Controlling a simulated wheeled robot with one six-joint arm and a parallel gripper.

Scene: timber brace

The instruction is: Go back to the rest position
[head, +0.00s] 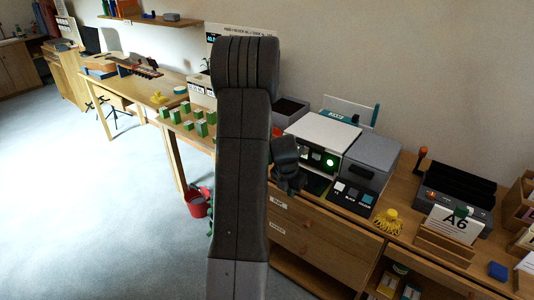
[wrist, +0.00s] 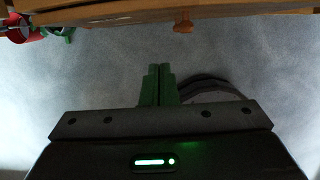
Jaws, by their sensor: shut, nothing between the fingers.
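My gripper (wrist: 158,70) shows in the wrist view with its two green fingers together and nothing between them. It points over the bare grey floor, apart from the wooden furniture edge at the top of that view. In the head view my dark arm stands upright across the middle and hides part of the bench behind it. The fingers cannot be made out clearly in the head view.
A wooden cabinet (head: 312,238) carries a white-topped machine (head: 322,132), a grey box (head: 371,157) and an A6 card (head: 455,228). Green blocks (head: 187,114) stand on the table at left. A red bucket (head: 196,203) stands on the floor. The floor (head: 110,220) at left is clear.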

